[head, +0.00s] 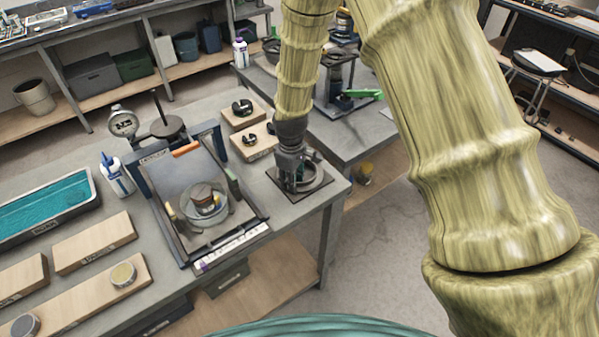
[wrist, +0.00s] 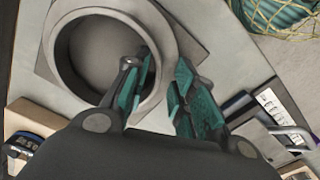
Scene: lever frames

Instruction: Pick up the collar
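The collar, a thick grey ring (head: 321,181), lies on a dark square plate at the near right corner of the bench. In the wrist view the ring (wrist: 60,56) fills the upper left. My gripper (head: 289,187) points down at the ring's left part in the head view. In the wrist view its teal fingers (wrist: 165,62) straddle the ring wall, one inside the hole and one outside. They are apart, with the wall between them. Whether the pads touch the wall is hard to tell. The gripper hides part of the ring.
A framed tray (head: 183,165) with a glass dish (head: 206,212) stands left of the ring. Two wooden blocks (head: 236,123) with dark open rings sit behind it. A white bottle (head: 116,175) stands further left. The bench edge is close on the right.

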